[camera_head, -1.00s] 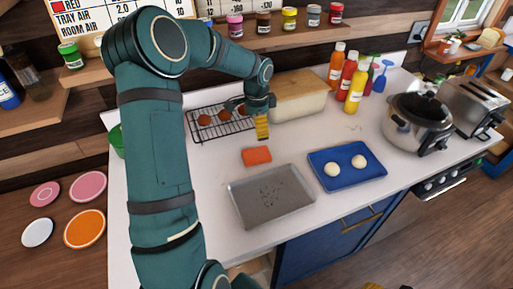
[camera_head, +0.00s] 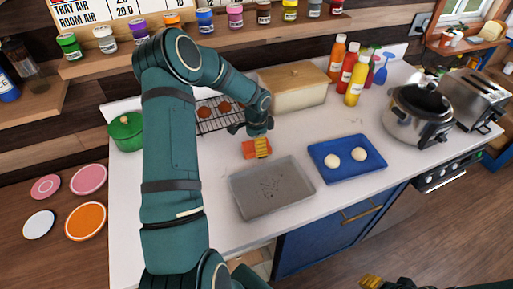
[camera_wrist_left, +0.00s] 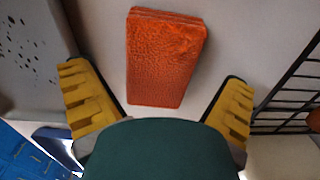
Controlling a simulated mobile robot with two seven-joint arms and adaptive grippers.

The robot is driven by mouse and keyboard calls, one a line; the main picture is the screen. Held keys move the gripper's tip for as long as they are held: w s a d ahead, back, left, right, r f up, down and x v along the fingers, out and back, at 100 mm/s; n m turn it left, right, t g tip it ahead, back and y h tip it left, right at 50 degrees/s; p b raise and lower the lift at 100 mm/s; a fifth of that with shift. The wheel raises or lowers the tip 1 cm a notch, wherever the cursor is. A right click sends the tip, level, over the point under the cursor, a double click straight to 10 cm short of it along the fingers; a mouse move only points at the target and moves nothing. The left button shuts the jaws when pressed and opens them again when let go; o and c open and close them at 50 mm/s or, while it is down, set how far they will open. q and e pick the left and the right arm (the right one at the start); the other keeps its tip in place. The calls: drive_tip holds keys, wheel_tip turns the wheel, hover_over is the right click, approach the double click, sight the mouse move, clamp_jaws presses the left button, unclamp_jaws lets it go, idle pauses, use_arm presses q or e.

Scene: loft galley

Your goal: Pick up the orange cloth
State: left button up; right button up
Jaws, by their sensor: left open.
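The orange cloth (camera_head: 250,151) lies folded flat on the white counter, between the grey tray and the wire rack. In the left wrist view the cloth (camera_wrist_left: 165,57) lies ahead of my left gripper, between the lines of its yellow fingers. My left gripper (camera_head: 260,147) is open, over or beside the cloth, and partly covers it in the head view. In the wrist view its fingers (camera_wrist_left: 160,105) stand wide apart with nothing between them. I cannot tell the exact height above the counter. A yellow fingertip of my right gripper (camera_head: 371,282) shows at the bottom edge.
A grey metal tray (camera_head: 240,203) lies in front of the cloth. A blue tray (camera_head: 325,170) with two pale round pieces is to the right. A wire rack (camera_head: 224,122) with brown round pieces, a bread box (camera_head: 290,98) and a green pot (camera_head: 125,132) stand behind.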

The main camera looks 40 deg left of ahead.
use_arm(q)
drive_tip(key=shift+f, duration=0.6)
drive_tip(key=c, duration=1.1)
drive_tip(key=shift+r, duration=0.1)
wheel_tip(320, 180, up, 10)
drive_tip(key=shift+f, duration=0.1)
